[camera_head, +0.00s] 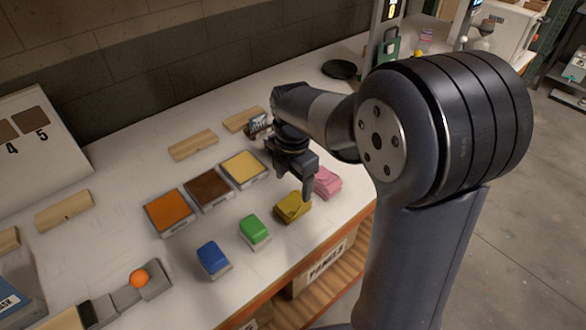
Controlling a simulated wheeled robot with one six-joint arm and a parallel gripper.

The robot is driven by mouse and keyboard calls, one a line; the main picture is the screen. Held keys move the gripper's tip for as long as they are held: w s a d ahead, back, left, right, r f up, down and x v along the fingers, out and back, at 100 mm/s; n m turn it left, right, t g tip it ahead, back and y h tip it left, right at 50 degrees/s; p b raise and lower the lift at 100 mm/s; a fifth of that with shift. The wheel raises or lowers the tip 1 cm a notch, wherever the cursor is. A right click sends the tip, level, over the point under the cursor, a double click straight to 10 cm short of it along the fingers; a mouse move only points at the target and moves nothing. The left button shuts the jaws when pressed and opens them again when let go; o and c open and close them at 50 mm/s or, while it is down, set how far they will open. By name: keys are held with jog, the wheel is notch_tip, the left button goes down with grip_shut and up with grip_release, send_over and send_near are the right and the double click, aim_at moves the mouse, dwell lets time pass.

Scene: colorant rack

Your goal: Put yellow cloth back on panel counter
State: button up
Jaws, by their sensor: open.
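The yellow cloth (291,207) lies folded on the white counter (200,110), near its front edge. It sits between a green block (254,230) and a pink cloth (327,182). My gripper (292,186) points down just above and behind the yellow cloth. It is open and nothing shows between its fingers. One finger overlaps the cloth's edge in the picture, and I cannot tell whether it touches. Part of the gripper is hidden by its own housing.
Trays of orange (169,210), brown (209,188) and yellow colorant (243,168) stand behind the cloths. A blue block (213,258) is at the front left. Wooden blocks (193,144) lie farther back. A black dish (340,69) is at the back. Bare counter lies between the trays and blocks.

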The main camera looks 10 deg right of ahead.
jog(key=shift+r, duration=2.1)
jog(key=shift+c, duration=0.3)
